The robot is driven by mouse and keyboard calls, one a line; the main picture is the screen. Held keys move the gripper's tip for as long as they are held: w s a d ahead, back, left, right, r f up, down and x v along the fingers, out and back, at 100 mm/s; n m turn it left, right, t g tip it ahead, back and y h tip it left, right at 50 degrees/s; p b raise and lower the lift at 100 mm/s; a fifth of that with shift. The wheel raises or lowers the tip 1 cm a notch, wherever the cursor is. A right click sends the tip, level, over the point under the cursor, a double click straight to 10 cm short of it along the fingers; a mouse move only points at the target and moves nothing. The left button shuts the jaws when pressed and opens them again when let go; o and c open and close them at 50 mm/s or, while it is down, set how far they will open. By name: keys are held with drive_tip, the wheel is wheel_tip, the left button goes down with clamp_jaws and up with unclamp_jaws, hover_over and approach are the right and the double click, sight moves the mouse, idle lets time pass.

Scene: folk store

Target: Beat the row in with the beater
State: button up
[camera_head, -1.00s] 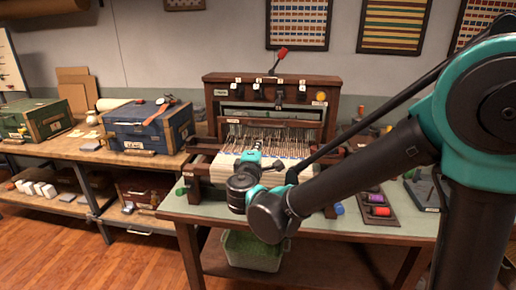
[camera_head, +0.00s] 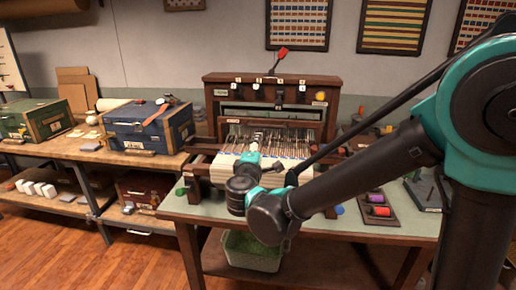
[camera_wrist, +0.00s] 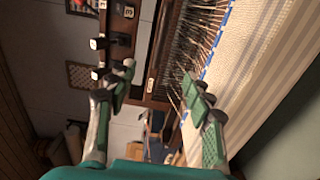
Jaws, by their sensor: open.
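The table loom (camera_head: 334,100) stands on the green-topped table. Its beater (camera_head: 275,122) is a brown wooden bar across the frame, above the pale heddles or warp threads. Woven cream cloth (camera_head: 226,168) with a blue edge line lies in front; it also fills the right of the wrist view (camera_wrist: 262,70). My gripper (camera_wrist: 160,82) is open, its two green-padded fingers spread apart. In the wrist view, a dark wooden bar (camera_wrist: 165,60) runs beyond and between the fingertips. I cannot tell whether they touch it. In the head view my wrist hides part of the cloth.
Shaft levers (camera_wrist: 99,44) on the loom's top beam stand near the left finger in the wrist view. Thread spools (camera_head: 378,211) lie in a tray right of the loom. A blue box (camera_head: 142,130) and green box (camera_head: 30,120) stand on the left bench. A green bin (camera_head: 250,252) is below.

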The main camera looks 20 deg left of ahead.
drive_tip(key=v, duration=0.7)
drive_tip(key=shift+s, duration=0.2)
idle(1.5)
